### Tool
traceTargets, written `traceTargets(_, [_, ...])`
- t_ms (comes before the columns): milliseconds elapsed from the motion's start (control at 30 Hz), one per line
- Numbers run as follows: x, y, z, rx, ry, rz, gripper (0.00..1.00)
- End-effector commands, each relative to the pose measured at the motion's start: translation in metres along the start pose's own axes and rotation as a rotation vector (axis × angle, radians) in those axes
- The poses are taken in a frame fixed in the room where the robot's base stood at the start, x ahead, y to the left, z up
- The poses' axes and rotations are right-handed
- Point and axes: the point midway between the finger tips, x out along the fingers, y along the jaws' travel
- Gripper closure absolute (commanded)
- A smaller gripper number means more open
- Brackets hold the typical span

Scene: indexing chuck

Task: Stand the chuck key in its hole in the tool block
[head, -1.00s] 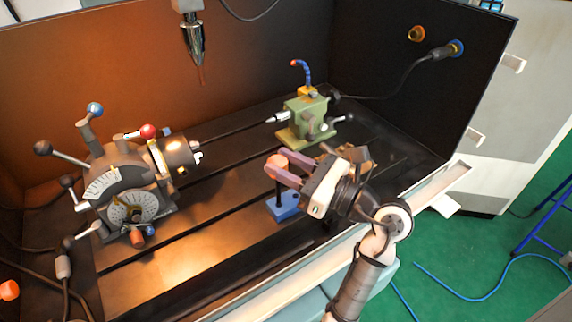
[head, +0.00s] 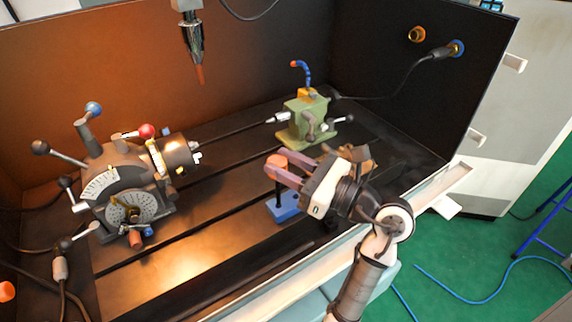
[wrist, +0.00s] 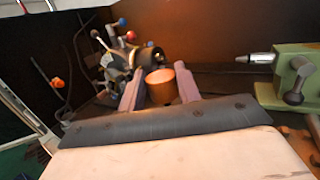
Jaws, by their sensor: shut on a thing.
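The chuck key (head: 277,161) has an orange head and a dark shaft that points down. My gripper (head: 281,172) is shut on the key near its head, with one mauve finger on each side. In the wrist view the orange head (wrist: 161,86) sits between my gripper's fingers (wrist: 159,90). The blue tool block (head: 288,209) stands on the machine table directly below the key. The shaft looks upright and its lower end meets the block in the head view. I cannot tell whether the tip is inside the hole, above it or beside it.
The indexing head with its chuck (head: 176,153) stands at the left. The green tailstock (head: 304,120) stands behind the block. A spindle with a tool (head: 195,50) hangs above the table. The front middle of the slotted table (head: 190,258) is clear.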

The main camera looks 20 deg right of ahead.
Motion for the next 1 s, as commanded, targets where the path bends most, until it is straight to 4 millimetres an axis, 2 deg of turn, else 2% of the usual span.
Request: traceTargets(1000, [-0.002,0.0,-0.016,0.001,0.0,0.0,1.0])
